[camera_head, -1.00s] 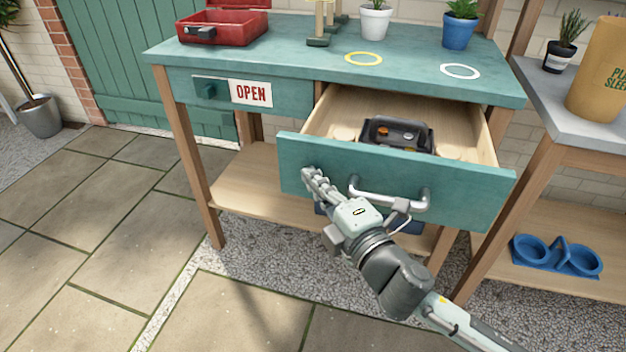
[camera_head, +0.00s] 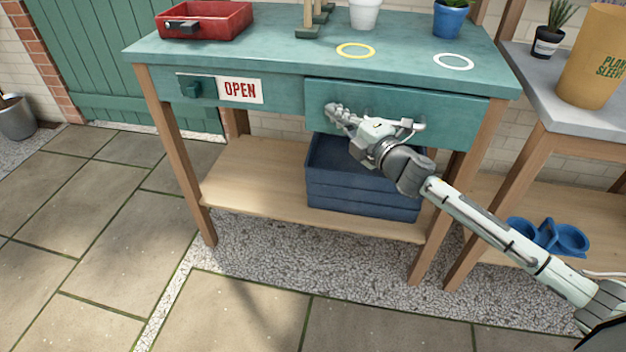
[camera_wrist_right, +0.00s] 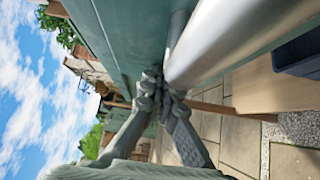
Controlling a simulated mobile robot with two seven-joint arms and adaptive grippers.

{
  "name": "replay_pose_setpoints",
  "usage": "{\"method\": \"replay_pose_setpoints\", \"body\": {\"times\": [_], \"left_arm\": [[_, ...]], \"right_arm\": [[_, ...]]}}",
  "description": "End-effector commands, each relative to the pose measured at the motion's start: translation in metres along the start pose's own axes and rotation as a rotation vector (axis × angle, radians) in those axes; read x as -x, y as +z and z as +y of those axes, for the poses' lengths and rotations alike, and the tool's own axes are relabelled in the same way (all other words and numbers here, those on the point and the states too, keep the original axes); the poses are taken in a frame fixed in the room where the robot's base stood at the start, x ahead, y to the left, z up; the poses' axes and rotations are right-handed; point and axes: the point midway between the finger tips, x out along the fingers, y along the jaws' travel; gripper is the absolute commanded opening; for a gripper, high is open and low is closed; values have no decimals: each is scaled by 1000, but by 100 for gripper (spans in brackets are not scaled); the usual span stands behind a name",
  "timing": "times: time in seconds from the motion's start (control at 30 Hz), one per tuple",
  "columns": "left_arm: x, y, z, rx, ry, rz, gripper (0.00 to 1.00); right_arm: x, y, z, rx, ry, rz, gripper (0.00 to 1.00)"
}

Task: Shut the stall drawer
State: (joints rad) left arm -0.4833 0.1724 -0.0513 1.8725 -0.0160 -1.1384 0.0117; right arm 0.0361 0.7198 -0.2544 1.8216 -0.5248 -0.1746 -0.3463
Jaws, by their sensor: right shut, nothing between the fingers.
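The handle (camera_head: 415,126) is partly hidden behind my gripper. In the right wrist view, the closed fingertips (camera_wrist_right: 155,88) are against or very close to the teal drawer front (camera_wrist_right: 125,35), beside the large silver handle bar (camera_wrist_right: 215,40). My left gripper is not in view.
The stall top (camera_head: 270,55) holds a red toolbox (camera_head: 205,20), a yellow ring (camera_head: 356,50), a white ring (camera_head: 453,61) and pots. A blue crate (camera_head: 362,195) stands on the lower shelf (camera_head: 250,180). A grey side table (camera_head: 560,100) stands at right. Paving in front is clear.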

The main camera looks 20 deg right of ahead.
Motion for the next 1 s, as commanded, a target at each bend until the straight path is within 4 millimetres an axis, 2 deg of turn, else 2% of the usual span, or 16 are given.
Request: {"method": "replay_pose_setpoints", "body": {"times": [0.1,0.3,1.0], "left_arm": [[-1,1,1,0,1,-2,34],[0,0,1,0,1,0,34],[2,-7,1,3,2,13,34]], "right_arm": [[-11,10,0,1,1,-1,0],[-19,18,0,0,0,0,0],[-22,24,3,2,3,-9,0]]}}
